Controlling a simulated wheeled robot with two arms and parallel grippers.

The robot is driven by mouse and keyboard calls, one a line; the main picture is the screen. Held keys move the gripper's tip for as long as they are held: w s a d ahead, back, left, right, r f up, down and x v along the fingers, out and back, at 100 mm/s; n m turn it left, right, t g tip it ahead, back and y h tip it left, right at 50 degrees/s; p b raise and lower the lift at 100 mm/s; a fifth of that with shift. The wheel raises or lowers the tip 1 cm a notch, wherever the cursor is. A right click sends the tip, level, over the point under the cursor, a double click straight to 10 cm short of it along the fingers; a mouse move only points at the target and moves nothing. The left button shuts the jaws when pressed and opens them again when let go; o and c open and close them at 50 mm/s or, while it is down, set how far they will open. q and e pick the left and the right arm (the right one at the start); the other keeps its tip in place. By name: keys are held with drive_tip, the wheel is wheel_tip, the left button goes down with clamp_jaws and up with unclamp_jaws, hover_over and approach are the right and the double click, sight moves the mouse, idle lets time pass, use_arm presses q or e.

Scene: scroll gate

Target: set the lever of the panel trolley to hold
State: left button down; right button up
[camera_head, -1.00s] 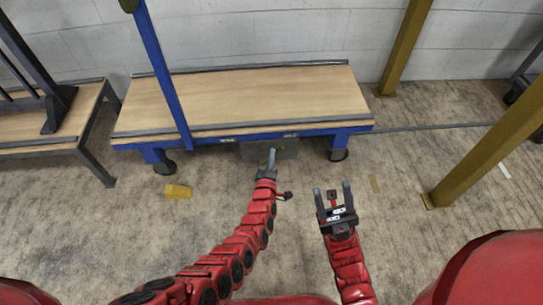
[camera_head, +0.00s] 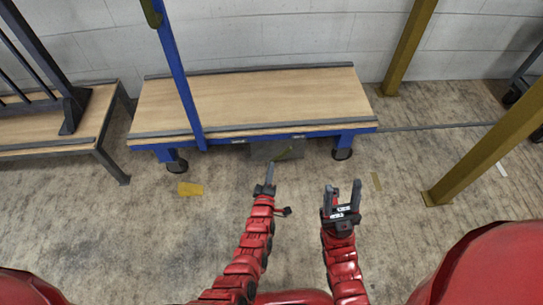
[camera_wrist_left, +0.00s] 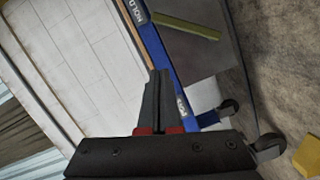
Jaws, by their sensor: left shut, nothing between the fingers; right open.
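The panel trolley (camera_head: 330,131) has a blue frame, a wooden deck and black wheels. A grey plate (camera_head: 262,152) hangs under its front rail, with a yellow-green lever (camera_head: 287,153) across it. In the left wrist view the lever (camera_wrist_left: 186,26) lies near the label that reads HOLD (camera_wrist_left: 137,10). The other label (camera_wrist_left: 182,105) is too small to read surely. My left gripper (camera_head: 269,165) is shut and empty, in front of the plate and seemingly apart from the lever. My right gripper (camera_head: 343,186) is open and empty, farther right over the floor.
A second bench (camera_head: 60,148) with a dark frame stands at the left. Ochre posts (camera_head: 480,160) stand at the right. The floor between trolley and posts is mostly clear.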

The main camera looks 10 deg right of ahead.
use_arm(q)
drive_tip(key=shift+v, duration=1.1)
drive_tip(key=shift+r+p, duration=0.15)
drive_tip(key=shift+p, duration=0.15)
